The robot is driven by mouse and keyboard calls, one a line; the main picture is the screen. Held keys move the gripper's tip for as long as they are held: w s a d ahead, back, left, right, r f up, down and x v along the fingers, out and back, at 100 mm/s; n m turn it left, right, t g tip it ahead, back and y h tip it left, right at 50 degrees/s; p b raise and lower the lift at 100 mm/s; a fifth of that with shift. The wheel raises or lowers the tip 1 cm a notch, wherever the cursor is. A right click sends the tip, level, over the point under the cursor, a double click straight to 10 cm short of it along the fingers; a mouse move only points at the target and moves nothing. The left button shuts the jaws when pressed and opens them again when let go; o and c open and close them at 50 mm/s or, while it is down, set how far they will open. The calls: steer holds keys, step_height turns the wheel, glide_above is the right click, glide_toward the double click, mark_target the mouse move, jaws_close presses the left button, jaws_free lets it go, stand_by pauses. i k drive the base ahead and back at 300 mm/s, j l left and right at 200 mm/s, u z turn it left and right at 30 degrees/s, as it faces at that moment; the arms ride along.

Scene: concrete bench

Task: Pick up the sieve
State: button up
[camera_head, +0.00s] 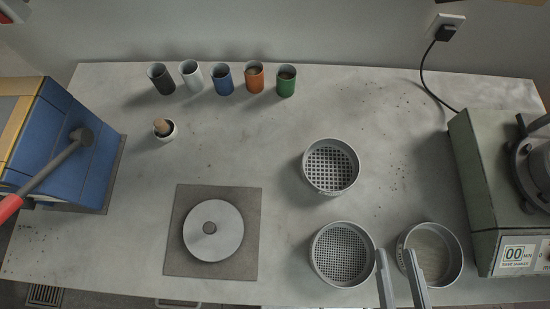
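Three round metal sieves are on the bench. One with a coarse square mesh (331,166) sits right of centre. A second with a finer grid (342,253) is nearer the front edge. A third with a very fine mesh or plain bottom (432,248) is to its right. My gripper (396,254) comes in from the bottom edge with its two fingers apart. The left finger is by the right rim of the second sieve. The right finger overlaps the left part of the third sieve, whose left rim shows between the fingers. I cannot tell whether either finger touches anything.
Several coloured cups (223,79) line the back. A scale-like plate (213,258) lies front left. The bench middle is clear.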

mark_target(329, 167)
steer(key=u, duration=0.2)
steer(key=j+z, duration=0.1)
steer(key=j, duration=0.4)
steer(key=k+j, duration=0.15)
steer(key=j, duration=0.35)
steer(key=k+j+z, duration=0.15)
steer(key=j, duration=0.35)
steer(key=i, duration=0.05)
